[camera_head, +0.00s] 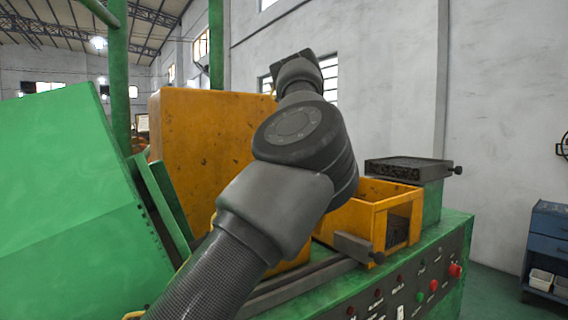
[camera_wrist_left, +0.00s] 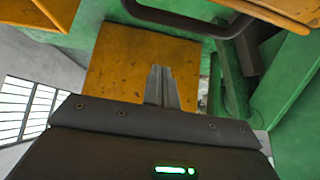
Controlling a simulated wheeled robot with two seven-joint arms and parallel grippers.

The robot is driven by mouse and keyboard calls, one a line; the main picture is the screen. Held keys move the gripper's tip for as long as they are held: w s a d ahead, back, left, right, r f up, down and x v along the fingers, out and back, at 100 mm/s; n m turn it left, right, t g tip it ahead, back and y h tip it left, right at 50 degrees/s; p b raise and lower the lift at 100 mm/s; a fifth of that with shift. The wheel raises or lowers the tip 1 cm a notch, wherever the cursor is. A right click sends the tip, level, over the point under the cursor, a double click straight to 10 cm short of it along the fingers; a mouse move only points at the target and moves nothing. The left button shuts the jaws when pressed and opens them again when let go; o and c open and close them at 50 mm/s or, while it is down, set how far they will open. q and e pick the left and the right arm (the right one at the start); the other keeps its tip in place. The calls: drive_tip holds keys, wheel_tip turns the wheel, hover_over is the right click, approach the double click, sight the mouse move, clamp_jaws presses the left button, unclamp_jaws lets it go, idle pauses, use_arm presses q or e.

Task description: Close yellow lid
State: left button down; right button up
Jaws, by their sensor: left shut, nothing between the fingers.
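The yellow lid (camera_head: 205,125) looks like the large, worn yellow panel standing upright, left of my left arm in the head view. A yellow panel that looks like the same lid fills the middle of the left wrist view (camera_wrist_left: 125,65). My left arm rises from the bottom in front of the lid's right part and hides some of it. My left gripper (camera_wrist_left: 163,85) is shut and empty, its fingertips seen against the yellow panel; I cannot tell whether they touch it. In the head view the fingers cannot be made out. My right gripper is out of view.
An open yellow box (camera_head: 378,205) stands on the green machine to the right of my arm. A dark tray-like block (camera_head: 408,170) sits behind it. Buttons line the machine's front panel (camera_head: 400,290). A big green cover (camera_head: 75,200) stands left. A dark curved bar (camera_wrist_left: 190,30) shows in the wrist view.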

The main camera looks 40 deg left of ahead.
use_arm(q)
drive_tip(key=f, duration=0.1)
drive_tip(key=d+f, duration=0.2)
drive_tip(key=shift+s+f+b, duration=0.15)
drive_tip(key=shift+s+b, duration=0.2)
drive_tip(key=shift+a+f, duration=0.15)
drive_tip(key=shift+a, duration=0.05)
